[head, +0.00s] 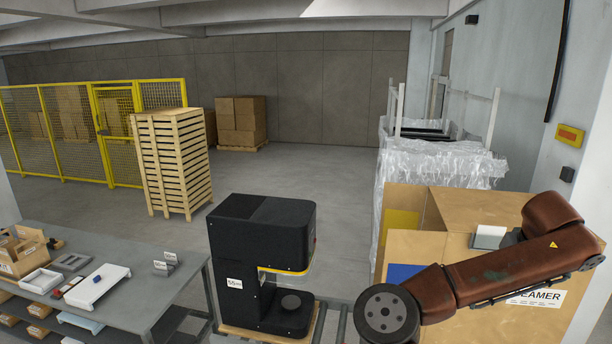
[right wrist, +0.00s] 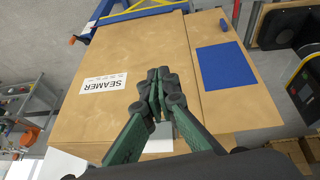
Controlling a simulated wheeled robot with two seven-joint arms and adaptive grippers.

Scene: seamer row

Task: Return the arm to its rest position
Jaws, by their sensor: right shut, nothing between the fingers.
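My right arm (head: 470,280), reddish brown with a black round joint, reaches across the right of the head view in front of a large cardboard carton. Its gripper does not show there. In the right wrist view my right gripper (right wrist: 159,75) has green and black fingers that are shut with nothing between them. It appears in front of the carton (right wrist: 125,55), with the SEAMER label to its left and a blue panel (right wrist: 227,72) to its right. I cannot tell how far the fingertips are from the carton. My left gripper is not in view.
A black machine (head: 262,240) stands left of my right arm. A grey table (head: 190,265) with trays and boxes is at the left. The SEAMER carton (head: 470,205) and plastic-wrapped goods (head: 440,165) are at the right. A slatted wooden stack (head: 172,160) stands behind; the floor between is open.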

